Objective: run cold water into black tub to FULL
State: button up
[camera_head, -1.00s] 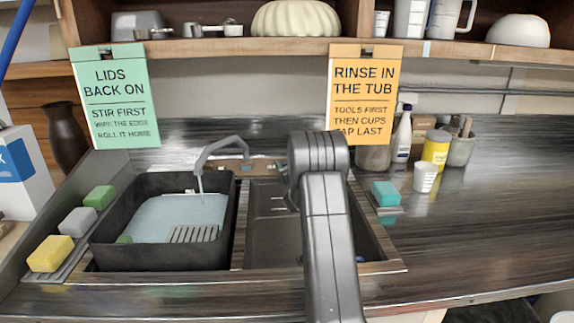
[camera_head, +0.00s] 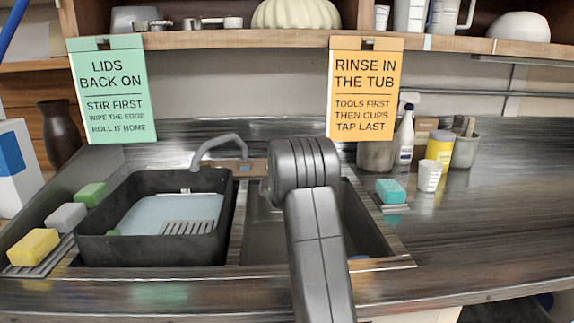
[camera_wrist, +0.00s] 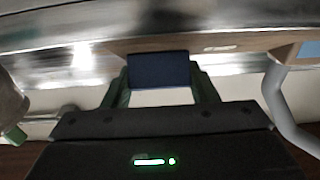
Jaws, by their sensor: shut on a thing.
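The black tub (camera_head: 150,250) stands in the left sink basin. Pale blue-grey water (camera_head: 150,215) covers much of its inside, and a small white FULL mark (camera_head: 185,190) shows on its back wall just above the water. The grey tap spout (camera_head: 218,141) arches over the tub's back edge, with no stream visible under it. It also shows in the wrist view (camera_wrist: 283,110). In the wrist view my gripper (camera_wrist: 160,88) is shut on a dark blue tap handle (camera_wrist: 158,68) by the wooden strip. In the head view my arm hides gripper and handle.
A slotted grey piece (camera_head: 187,228) shows in the tub. Yellow (camera_head: 33,247), grey (camera_head: 66,217) and green (camera_head: 91,194) sponges lie left of it. The right basin (camera_head: 262,235) is partly behind my arm. A teal sponge (camera_head: 390,191) and white cup (camera_head: 429,176) stand right.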

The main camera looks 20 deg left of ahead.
jog(key=shift+r+m+h, duration=0.1)
jog(key=shift+m+h, duration=0.2)
jog(key=shift+m, duration=0.1)
jog(key=o, duration=1)
jog(key=b+v, duration=0.1)
jog(key=v, duration=1.2)
jog(key=shift+s+d+f, duration=0.2)
jog(key=shift+s, duration=0.15)
jog(key=shift+w, duration=0.1)
jog(key=p+x, duration=0.1)
jog(key=x, duration=1.2)
jog(key=shift+w+a+r, duration=0.15)
jog(key=shift+w, duration=0.1)
